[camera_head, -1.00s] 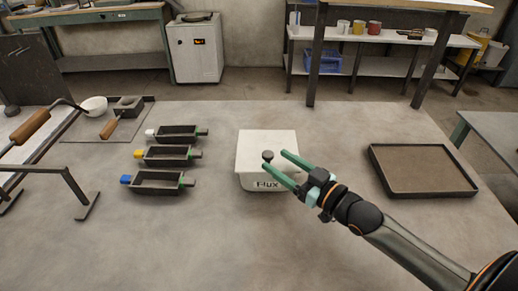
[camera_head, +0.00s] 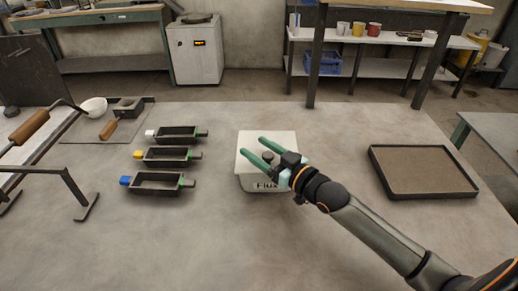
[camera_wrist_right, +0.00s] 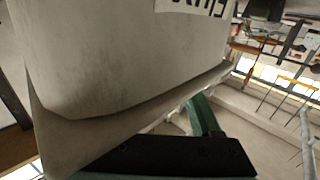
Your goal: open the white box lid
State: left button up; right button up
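The white box (camera_head: 286,143) stands on the table, with "Flux" written on its front. Its lid lies flat on top, with a dark round knob (camera_head: 268,154) near the middle. My right gripper (camera_head: 253,147) is over the lid with its green fingers apart, one on each side of the knob in the head view. I cannot tell whether the fingers touch the knob. In the right wrist view the box (camera_wrist_right: 130,50) appears upside down and close, with a green finger (camera_wrist_right: 205,117) near its lid edge. My left gripper is not in view.
Several dark molds with coloured ends (camera_head: 168,156) lie left of the box. A shallow dark tray (camera_head: 424,193) is at the right. A white bowl (camera_head: 94,107) and wooden-handled tools (camera_head: 30,126) are at the far left. The table in front of the box is clear.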

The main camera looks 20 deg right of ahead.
grip_shut()
dwell(0.3)
dwell(1.0)
